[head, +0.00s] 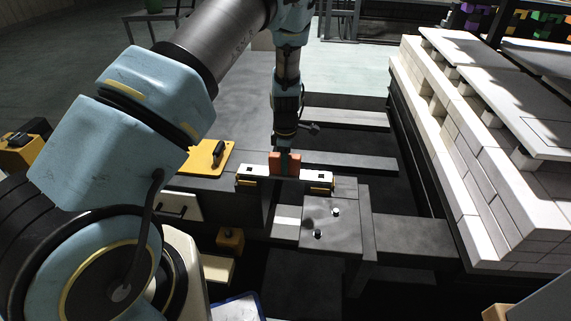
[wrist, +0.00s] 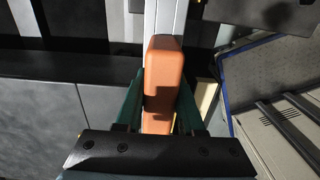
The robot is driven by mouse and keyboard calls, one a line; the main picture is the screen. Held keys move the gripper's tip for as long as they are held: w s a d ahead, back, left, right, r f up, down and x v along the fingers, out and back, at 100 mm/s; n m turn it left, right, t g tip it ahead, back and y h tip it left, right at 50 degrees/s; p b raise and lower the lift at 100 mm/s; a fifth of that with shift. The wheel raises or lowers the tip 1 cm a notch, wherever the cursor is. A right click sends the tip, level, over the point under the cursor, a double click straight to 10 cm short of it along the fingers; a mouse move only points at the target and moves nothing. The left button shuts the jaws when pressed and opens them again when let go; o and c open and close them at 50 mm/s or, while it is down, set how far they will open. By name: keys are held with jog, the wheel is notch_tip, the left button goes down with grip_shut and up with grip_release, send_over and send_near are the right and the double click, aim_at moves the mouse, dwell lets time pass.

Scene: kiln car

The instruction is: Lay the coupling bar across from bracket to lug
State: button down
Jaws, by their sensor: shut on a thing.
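The coupling bar (head: 308,177) is a white bar with yellow and black ends and an orange grip block in its middle. My gripper (head: 286,161) points down and is shut on the orange block. In the wrist view, its green fingers stand on both sides of the orange block (wrist: 163,85). I cannot clearly pick out the bracket or the lug.
A yellow plate with a black handle (head: 205,157) lies left of the bar. The kiln car's pale brick stack (head: 470,170) stands at the right. Dark crossbeams (head: 350,160) with gaps lie behind the bar. A blue-edged tray (head: 238,308) shows at the bottom.

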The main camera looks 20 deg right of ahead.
jog(key=shift+f+b, duration=0.55)
jog(key=shift+f, duration=0.7)
dwell(0.4)
jog(key=shift+c, duration=1)
grip_release()
jog(key=shift+r, duration=0.2)
jog(key=shift+r+p, duration=1.8)
jog(key=shift+r, duration=0.2)
jog(key=shift+r, duration=0.1)
notch_tip(320, 180, up, 11)
jog(key=shift+f, duration=0.15)
